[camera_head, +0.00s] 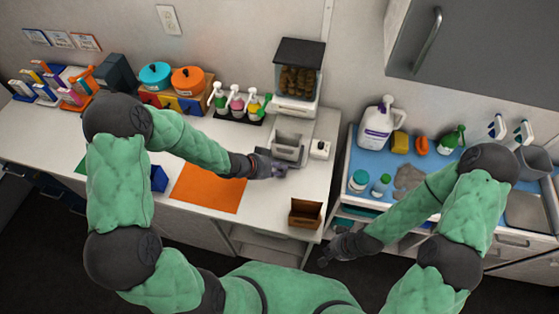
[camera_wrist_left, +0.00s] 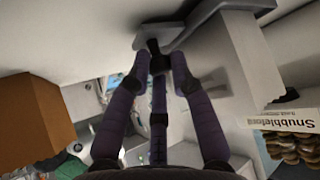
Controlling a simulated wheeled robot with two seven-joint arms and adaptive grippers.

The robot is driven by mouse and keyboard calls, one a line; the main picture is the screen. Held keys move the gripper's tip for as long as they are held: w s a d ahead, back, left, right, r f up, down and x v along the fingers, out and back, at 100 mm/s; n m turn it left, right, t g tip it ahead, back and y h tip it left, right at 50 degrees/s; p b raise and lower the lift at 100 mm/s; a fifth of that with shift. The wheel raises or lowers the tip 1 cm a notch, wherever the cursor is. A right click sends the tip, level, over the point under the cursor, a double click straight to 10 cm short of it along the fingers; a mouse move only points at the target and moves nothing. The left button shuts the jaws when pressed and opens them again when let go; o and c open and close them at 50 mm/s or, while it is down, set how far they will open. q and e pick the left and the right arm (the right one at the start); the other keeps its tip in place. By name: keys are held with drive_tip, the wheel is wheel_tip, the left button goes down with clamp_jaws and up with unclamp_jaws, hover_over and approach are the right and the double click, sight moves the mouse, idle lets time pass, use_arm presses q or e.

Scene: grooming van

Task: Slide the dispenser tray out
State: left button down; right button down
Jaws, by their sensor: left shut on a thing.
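The dispenser (camera_head: 303,101) stands against the back wall, with a dark lid and a clear hopper of brown pieces. Its grey tray (camera_head: 289,141) shows low at its front, with an open hollow on top. My left gripper (camera_head: 279,170) is at the tray's front edge. In the left wrist view its fingers (camera_wrist_left: 157,62) close around a small dark part under the grey tray (camera_wrist_left: 195,25). The exact contact is partly hidden by the fingers. My right gripper (camera_head: 327,257) hangs in front of the counter, away from the dispenser; its fingers are too small to read.
A brown open box (camera_head: 305,213) stands near the counter's front right corner. A small white device (camera_head: 320,149) sits right of the tray. An orange mat (camera_head: 209,187) lies under my left forearm. Pump bottles (camera_head: 236,104) stand left of the dispenser.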

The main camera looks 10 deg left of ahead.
use_arm(q)
drive_tip(key=shift+w+r, duration=0.1)
drive_tip(key=shift+r, duration=0.1)
drive_tip(key=c, duration=1.1)
unclamp_jaws()
drive_tip(key=shift+f, duration=0.1)
drive_tip(key=v, duration=1.2)
